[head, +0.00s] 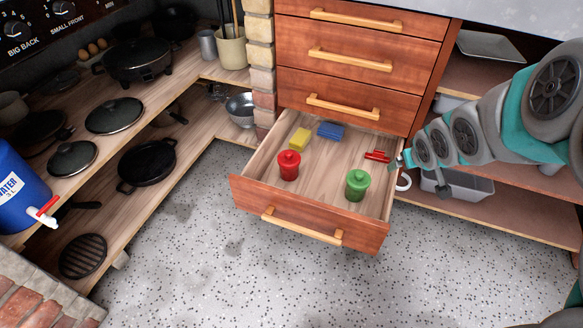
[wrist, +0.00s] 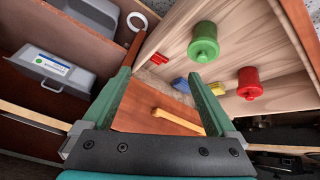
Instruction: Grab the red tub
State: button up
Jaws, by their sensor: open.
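The red tub (head: 288,166) stands upright in the left front part of an open drawer (head: 258,196). It has a lid with a knob. In the wrist view the red tub (wrist: 249,84) is at the right, beyond the right finger. A green tub (head: 357,185) of the same shape stands in the drawer's right front part, and it also shows in the wrist view (wrist: 204,42). My gripper (head: 399,163) is open and empty at the drawer's right side, apart from both tubs. Its two green fingers (wrist: 160,84) are spread wide in the wrist view.
A yellow sponge (head: 300,139), a blue block (head: 331,130) and a red item (head: 377,156) lie at the drawer's back. Closed drawers (head: 345,75) stand above. Shelves with pans (head: 147,165) are at left, and a lower shelf holds a grey box (head: 460,185) at right.

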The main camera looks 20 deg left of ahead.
jog(key=shift+o, duration=0.3)
jog(key=w+a+f+n+t+y+b, duration=0.1)
jog(key=w+a+f+n+y, duration=0.1)
jog(key=w+a, duration=0.3)
jog(key=a+f, duration=0.1)
jog(key=a, duration=0.2)
jog(key=shift+w+f+y, duration=0.25)
jog(key=shift+w+y, duration=0.05)
jog(key=shift+y, duration=0.1)
jog(key=n+g+y+b, duration=0.25)
jog(key=n+y, duration=0.25)
jog(key=y, duration=0.5)
send_over(297, 166)
notch_tip(297, 166, down, 6)
jog(key=shift+t, duration=0.35)
jog(key=f, duration=0.2)
jog(key=f+b, duration=0.1)
jog(key=f, duration=0.2)
jog(key=f+b, duration=0.1)
jog(key=f, duration=0.1)
jog(key=shift+d+f, duration=0.15)
jog(key=shift+d, duration=0.15)
jog(key=shift+w+a+f, duration=0.15)
jog(key=shift+a+f, duration=0.25)
jog(key=shift+a, duration=0.15)
jog(key=shift+b+x, duration=0.4)
jog(key=shift+x, duration=2.75)
jog(key=shift+w+d+f, duration=0.1)
jog(key=shift+w, duration=0.05)
jog(key=c, duration=0.9)
